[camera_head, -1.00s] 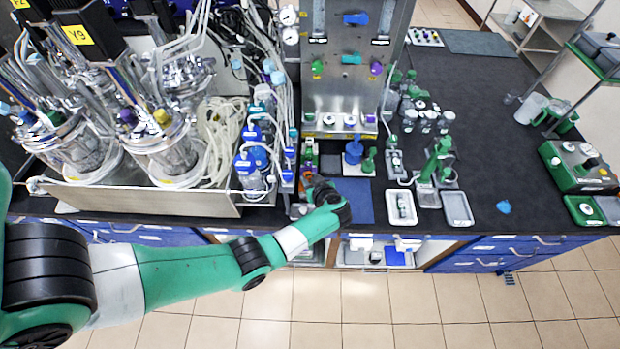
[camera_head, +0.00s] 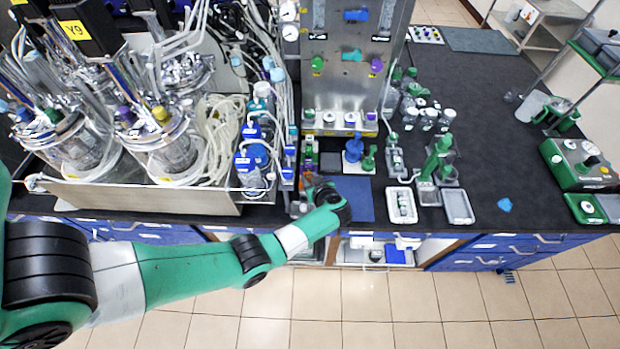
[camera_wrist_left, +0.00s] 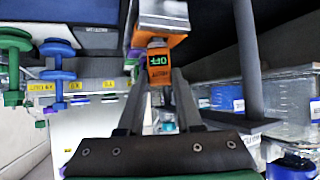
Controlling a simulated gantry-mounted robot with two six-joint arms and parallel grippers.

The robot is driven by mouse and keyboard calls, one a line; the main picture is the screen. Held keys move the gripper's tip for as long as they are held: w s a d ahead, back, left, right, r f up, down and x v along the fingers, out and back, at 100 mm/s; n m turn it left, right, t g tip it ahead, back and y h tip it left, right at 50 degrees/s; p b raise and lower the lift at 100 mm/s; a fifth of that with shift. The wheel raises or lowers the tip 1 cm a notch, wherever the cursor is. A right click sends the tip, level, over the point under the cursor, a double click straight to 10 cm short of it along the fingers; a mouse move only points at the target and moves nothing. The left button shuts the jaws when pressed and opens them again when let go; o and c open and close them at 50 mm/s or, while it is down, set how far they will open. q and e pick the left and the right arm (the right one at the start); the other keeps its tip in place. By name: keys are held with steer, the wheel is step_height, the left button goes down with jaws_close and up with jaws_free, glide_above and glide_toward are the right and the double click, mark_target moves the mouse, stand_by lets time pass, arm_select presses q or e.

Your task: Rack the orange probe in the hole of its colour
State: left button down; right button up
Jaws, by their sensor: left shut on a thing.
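My left gripper (camera_wrist_left: 158,85) is shut on the orange probe (camera_wrist_left: 159,60), an orange body with a small display reading OFF, seen upside down in the left wrist view. A metallic block or plate sits against the probe's far end; I cannot tell whether they touch. In the head view the left gripper (camera_head: 318,190) is at the bench's front, left of a blue mat (camera_head: 354,198), and my wrist hides most of the probe. I cannot make out an orange-marked hole. My right gripper is not in view.
A steel panel (camera_head: 345,75) with coloured valves stands behind the gripper. Bioreactors (camera_head: 170,150) in a metal tray are to the left. A blue stand (camera_head: 354,148), white tray (camera_head: 402,205) and grey tray (camera_head: 458,206) are to the right. Free bench lies further right.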

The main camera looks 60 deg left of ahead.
arm_select(q)
steer(key=shift+f, duration=0.15)
steer(key=c, duration=0.5)
jaws_free()
steer(key=p+v, duration=0.4)
steer(key=v, duration=0.7)
steer(key=shift+d, duration=0.2)
